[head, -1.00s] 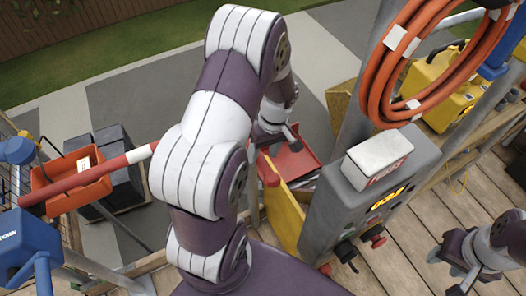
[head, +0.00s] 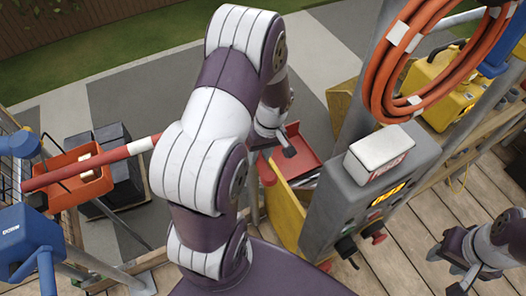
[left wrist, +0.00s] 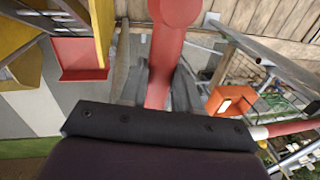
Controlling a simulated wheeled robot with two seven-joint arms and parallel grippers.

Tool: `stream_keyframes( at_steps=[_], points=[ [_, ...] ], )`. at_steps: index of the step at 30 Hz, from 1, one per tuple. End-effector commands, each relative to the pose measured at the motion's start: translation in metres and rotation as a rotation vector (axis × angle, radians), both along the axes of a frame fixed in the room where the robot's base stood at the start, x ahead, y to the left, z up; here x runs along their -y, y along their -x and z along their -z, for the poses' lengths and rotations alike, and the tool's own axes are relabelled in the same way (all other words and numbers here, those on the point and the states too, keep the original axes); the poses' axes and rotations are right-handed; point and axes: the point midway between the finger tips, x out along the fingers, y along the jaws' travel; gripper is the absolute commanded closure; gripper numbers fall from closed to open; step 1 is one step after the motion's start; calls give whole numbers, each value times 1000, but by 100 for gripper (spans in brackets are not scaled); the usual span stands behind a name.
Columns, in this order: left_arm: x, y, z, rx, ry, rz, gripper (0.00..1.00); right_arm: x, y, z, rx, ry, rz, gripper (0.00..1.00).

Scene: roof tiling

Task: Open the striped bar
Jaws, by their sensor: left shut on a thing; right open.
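The red-and-white striped bar (head: 95,165) runs from the left edge area toward the middle of the head view, slightly tilted, and passes behind my left arm. My left gripper (head: 279,145) is at the red end of the bar, beside the grey control panel. In the left wrist view a red part of the bar (left wrist: 165,75) runs between the grey fingers, which are shut on it. The exact contact is partly hidden by the dark wrist plate. My right gripper (head: 447,270) is open and empty over the wooden deck at the lower right.
The grey control panel (head: 345,205) carries a white box (head: 380,152) and stands close to my left gripper. An orange hose (head: 382,75) hangs on a post above it. A red tray (head: 300,160), an orange bin (head: 70,190) and blue units (head: 28,240) are nearby.

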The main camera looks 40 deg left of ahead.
Motion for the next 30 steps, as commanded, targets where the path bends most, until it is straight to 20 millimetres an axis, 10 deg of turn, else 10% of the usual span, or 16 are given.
stream_keyframes(
  at_steps=[30],
  points=[
    [-117,84,-4,2,-3,831,100,0,0,-4,0,0,0,57]
  ],
)
